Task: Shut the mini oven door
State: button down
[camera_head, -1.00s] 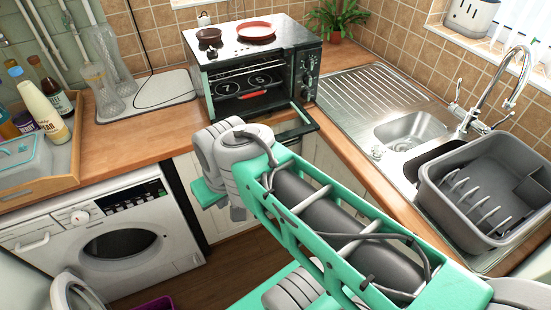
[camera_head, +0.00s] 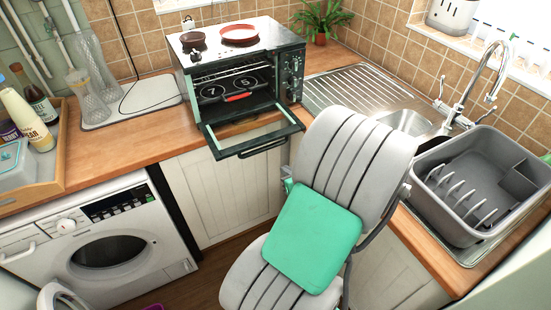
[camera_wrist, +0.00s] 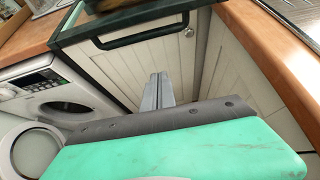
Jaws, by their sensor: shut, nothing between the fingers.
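The mini oven (camera_head: 240,75) stands on the counter against the tiled wall. Its glass door (camera_head: 222,137) is open, folded down and out past the counter edge. The dark handle (camera_head: 263,149) runs along the door's front edge. In the wrist view the handle (camera_wrist: 140,36) and door rim cross the top of the picture. My gripper (camera_wrist: 158,78) is shut and empty, its two fingers together below the handle in the picture and apart from it. In the head view my arm stands in front, right of the door, and hides the gripper.
The sink (camera_head: 408,122) and a grey dish rack (camera_head: 470,190) are at right. The washing machine (camera_head: 105,240) stands at lower left. White cabinet fronts (camera_head: 222,195) lie below the door.

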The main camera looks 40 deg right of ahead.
jog(key=x, duration=1)
jog(key=r, duration=0.1)
jog(key=r+p, duration=0.1)
jog(key=r, duration=0.2)
jog(key=shift+w+p, duration=0.35)
jog(key=shift+r, duration=0.15)
